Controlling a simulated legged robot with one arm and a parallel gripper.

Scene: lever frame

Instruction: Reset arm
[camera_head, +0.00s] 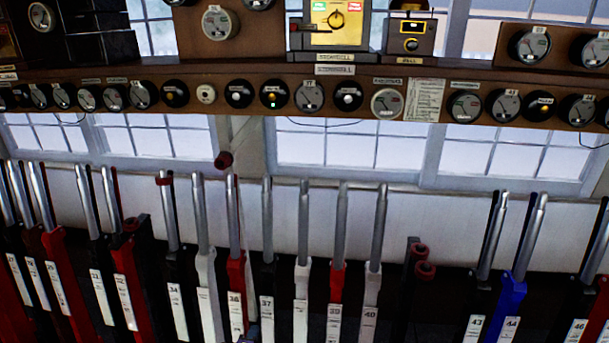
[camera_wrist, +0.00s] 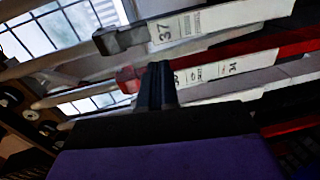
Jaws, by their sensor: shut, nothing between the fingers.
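My gripper (camera_wrist: 158,72) shows in the wrist view as two dark fingers pressed together, shut and empty. It points in among the levers, in front of a red lever part (camera_wrist: 128,79) and below the black lever labelled 37 (camera_wrist: 162,32). I cannot tell whether it touches any lever. In the head view, lever 37 (camera_head: 267,240) is black, lever 36 (camera_head: 236,275) is red, and lever 39 (camera_head: 337,280) is red. A white lever (camera_head: 206,270) stands left of 36.
The row of levers spans the head view, including blue lever 44 (camera_head: 513,290) and white lever 40 (camera_head: 372,290). A wooden shelf (camera_head: 225,118) with dials and instruments runs above. Windows (camera_head: 325,150) lie behind.

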